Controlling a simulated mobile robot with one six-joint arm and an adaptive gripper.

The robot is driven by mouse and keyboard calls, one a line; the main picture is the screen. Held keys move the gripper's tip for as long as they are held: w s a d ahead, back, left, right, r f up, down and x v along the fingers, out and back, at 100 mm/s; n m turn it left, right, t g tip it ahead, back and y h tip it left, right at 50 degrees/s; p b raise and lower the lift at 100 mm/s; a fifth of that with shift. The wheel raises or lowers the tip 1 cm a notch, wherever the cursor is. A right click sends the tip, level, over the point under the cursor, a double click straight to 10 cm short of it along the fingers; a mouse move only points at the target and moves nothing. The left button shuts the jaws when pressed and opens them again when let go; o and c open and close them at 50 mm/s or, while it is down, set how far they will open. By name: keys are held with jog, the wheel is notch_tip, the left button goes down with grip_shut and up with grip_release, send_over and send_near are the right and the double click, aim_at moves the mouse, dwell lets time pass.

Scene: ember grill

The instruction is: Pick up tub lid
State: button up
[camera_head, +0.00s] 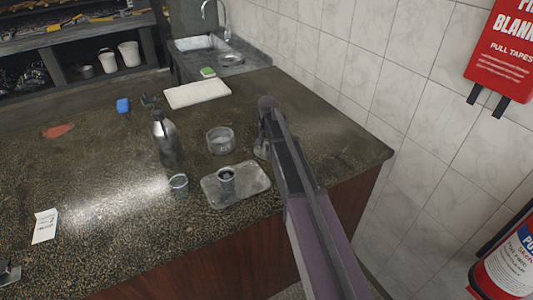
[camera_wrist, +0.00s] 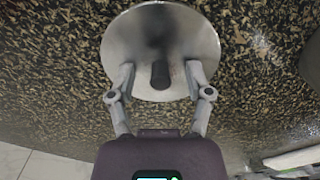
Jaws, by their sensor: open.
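The tub lid (camera_wrist: 181,40) is a round metal disc with a dark upright knob (camera_wrist: 160,72), lying on the speckled counter in the wrist view. My gripper (camera_wrist: 161,80) is open, with one finger on each side of the knob and gaps between them. Its fingertips overlap the near part of the lid; I cannot tell whether they touch it. In the head view my arm reaches over the counter's right part, and the lid is mostly hidden by it. A round grey tub (camera_head: 220,140) stands just left of my gripper.
A metal tray (camera_head: 253,187) holding a small cup (camera_head: 226,177) lies in front of the tub. Another cup (camera_head: 179,184) and a dark bottle (camera_head: 166,140) stand to the left. A white board (camera_head: 197,95) lies behind. The tiled wall (camera_head: 350,65) is close on the right.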

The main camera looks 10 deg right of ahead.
dwell(0.4)
grip_shut()
jog(key=shift+r, duration=0.15)
notch_tip(320, 180, up, 3)
jog(key=p, duration=0.3)
jog(key=shift+r+p, duration=0.15)
jog(key=shift+p, duration=0.15)
jog(key=s, duration=0.5)
jog(key=s+r+p, duration=0.1)
jog(key=s, duration=1)
jog(key=shift+d+r, duration=0.2)
jog(key=shift+d, duration=0.1)
jog(key=shift+d, duration=0.1)
